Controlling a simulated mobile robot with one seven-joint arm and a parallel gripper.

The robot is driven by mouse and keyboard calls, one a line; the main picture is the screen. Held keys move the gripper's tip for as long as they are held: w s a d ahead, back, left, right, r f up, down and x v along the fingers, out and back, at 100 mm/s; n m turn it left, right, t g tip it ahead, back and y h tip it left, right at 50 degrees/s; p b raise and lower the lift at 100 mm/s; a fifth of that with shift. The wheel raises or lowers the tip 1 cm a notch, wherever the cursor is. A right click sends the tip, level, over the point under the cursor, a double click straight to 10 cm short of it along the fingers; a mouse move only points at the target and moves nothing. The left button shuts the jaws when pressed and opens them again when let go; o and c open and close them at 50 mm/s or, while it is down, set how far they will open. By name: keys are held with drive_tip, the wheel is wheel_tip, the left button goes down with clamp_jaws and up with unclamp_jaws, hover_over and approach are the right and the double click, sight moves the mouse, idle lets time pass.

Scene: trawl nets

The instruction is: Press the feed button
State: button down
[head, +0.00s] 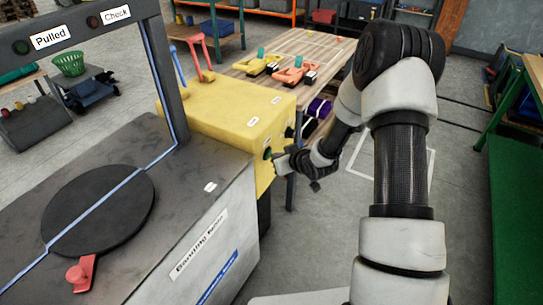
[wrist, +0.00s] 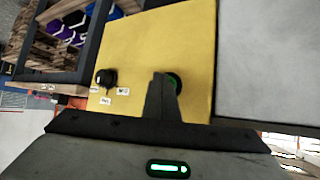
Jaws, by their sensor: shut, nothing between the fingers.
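A yellow machine box (head: 225,120) stands beside the grey banding machine. In the wrist view the fingers (wrist: 162,85) cover part of the button. I cannot tell whether they touch it or whether it is pressed in.
The grey banding machine (head: 205,190) with its dark frame stands to the left. A wooden table (head: 310,48) with orange and yellow tools is behind the box. Purple items (wrist: 75,20) lie on a shelf below. The floor (head: 465,190) to the right is mostly clear.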

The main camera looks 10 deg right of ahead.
idle(0.3)
drive_tip(key=shift+s+d, duration=0.55)
drive_tip(key=shift+d, duration=0.15)
drive_tip(key=shift+s+d+p, duration=0.2)
drive_tip(key=shift+s+d, duration=0.55)
drive_tip(key=shift+d, duration=0.3)
drive_tip(key=shift+s+d+p, duration=0.15)
drive_tip(key=shift+s+d, duration=0.6)
drive_tip(key=shift+d, duration=0.25)
drive_tip(key=shift+r, duration=0.1)
